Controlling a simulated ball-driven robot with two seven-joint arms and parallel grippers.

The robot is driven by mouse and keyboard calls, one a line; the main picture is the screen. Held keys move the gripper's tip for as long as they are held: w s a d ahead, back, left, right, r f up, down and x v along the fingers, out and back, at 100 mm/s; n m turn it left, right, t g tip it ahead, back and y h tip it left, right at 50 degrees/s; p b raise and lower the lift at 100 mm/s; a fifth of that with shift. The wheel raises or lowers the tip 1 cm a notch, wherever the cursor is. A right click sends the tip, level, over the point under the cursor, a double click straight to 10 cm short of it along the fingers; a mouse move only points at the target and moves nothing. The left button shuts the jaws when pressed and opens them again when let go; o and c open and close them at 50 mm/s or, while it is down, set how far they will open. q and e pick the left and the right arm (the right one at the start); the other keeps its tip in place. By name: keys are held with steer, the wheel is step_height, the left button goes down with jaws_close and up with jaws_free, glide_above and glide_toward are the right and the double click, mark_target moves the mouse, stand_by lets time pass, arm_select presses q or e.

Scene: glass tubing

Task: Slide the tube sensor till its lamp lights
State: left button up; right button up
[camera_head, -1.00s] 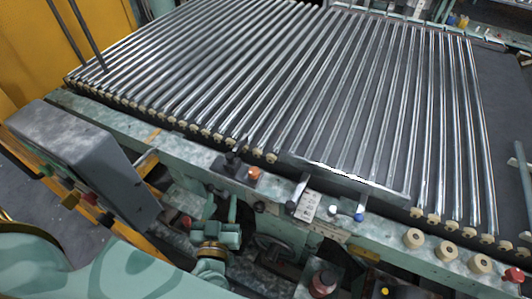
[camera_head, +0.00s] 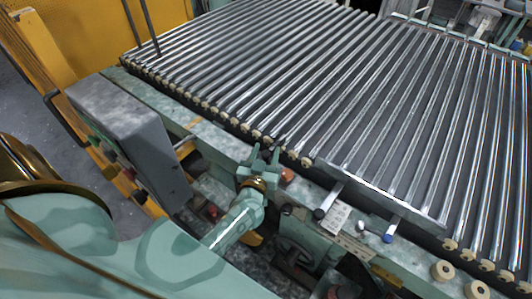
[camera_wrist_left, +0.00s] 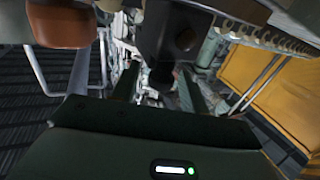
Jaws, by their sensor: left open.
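The tube sensor looks to be the dark block on the green rail at the front edge of the roller bed. In the left wrist view the black block (camera_wrist_left: 178,38) stands ahead of my fingers, roughly between their lines. In the head view it is mostly hidden behind my left gripper (camera_head: 264,157). My left gripper is open at the rail, with its fingers pointing at the block; I cannot tell whether they touch it. I can make out no lit lamp on the block. My right gripper is not in view.
An orange-red button (camera_head: 287,174) sits close right of the gripper; it looms large in the wrist view (camera_wrist_left: 62,24). Black-tipped (camera_head: 320,213) and blue-tipped (camera_head: 388,238) levers stick out farther right. A grey control box (camera_head: 130,130) stands left. Metal rollers (camera_head: 300,90) lie behind the rail.

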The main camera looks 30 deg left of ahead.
arm_select(q)
steer(key=shift+c, duration=0.4)
jaws_close()
steer(key=shift+a+r+p, duration=0.15)
steer(key=shift+a+p, duration=0.05)
steer(key=shift+p, duration=0.35)
steer(key=shift+a, duration=0.1)
steer(key=shift+o, duration=0.4)
jaws_free()
steer(key=v, duration=1.6)
steer(key=shift+s, duration=0.15)
